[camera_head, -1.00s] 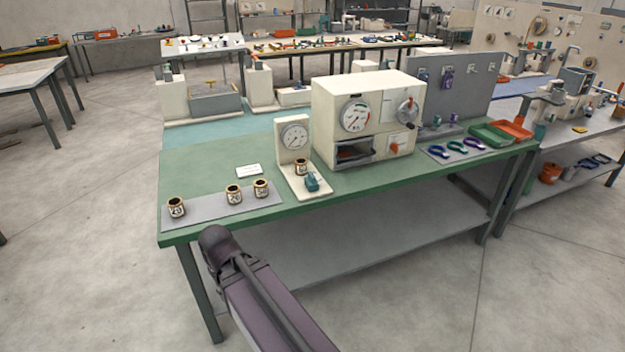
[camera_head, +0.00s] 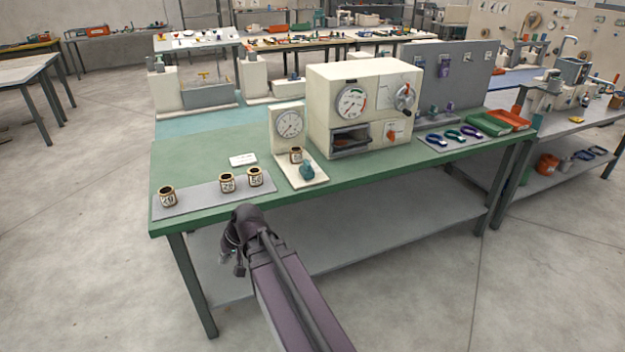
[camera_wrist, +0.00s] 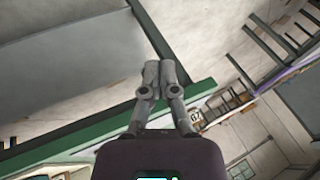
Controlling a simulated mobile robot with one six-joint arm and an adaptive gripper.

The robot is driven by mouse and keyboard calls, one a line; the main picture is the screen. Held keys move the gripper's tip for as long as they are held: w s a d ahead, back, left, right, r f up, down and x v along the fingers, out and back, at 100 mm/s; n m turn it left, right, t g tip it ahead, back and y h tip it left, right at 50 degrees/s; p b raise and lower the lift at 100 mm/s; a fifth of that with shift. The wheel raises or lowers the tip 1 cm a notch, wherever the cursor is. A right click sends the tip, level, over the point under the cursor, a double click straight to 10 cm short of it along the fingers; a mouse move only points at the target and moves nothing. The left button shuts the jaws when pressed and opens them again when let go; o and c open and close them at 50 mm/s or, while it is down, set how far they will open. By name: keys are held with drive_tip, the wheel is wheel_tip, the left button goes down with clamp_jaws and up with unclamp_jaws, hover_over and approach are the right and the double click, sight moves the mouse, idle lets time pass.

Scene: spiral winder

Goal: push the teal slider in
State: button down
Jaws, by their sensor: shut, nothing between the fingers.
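My gripper (camera_wrist: 160,66) shows in the wrist view with its two grey fingers together and nothing between them. In the head view my gripper is mostly hidden by my arm, in front of the green bench's front edge and apart from the bench things. A small teal piece (camera_head: 307,170) stands on the white base of a small dial stand (camera_head: 289,124), next to a labelled jar. I cannot tell for sure whether this piece is the teal slider. No teal slider shows in the wrist view.
The green bench (camera_head: 220,218) has a grey mat with several labelled jars (camera_head: 227,183) at the left. A cream box with dials (camera_head: 350,75) stands behind. Coloured clamps and green and orange trays (camera_head: 507,118) are at the right. The floor in front is clear.

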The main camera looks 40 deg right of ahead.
sight(310, 168)
drive_tip(key=w+d+m+t+y+b, duration=0.1)
drive_tip(key=w+d+m+t+b, duration=0.4)
drive_tip(key=d, duration=0.4)
drive_tip(key=d+m+t+h+b, duration=0.4)
drive_tip(key=d+m, duration=0.2)
drive_tip(key=d, duration=1)
drive_tip(key=s+d+r+m+t+h+b, duration=0.1)
drive_tip(key=d+m+t+h+b, duration=0.3)
drive_tip(key=d, duration=1.2)
drive_tip(key=m+h, duration=0.1)
drive_tip(key=m, duration=0.2)
drive_tip(key=shift+r+b, duration=0.25)
drive_tip(key=shift+b, duration=0.15)
drive_tip(key=shift+w, duration=0.1)
drive_tip(key=x, duration=1.4)
drive_tip(key=shift+d+r, duration=0.1)
drive_tip(key=shift+r, duration=0.15)
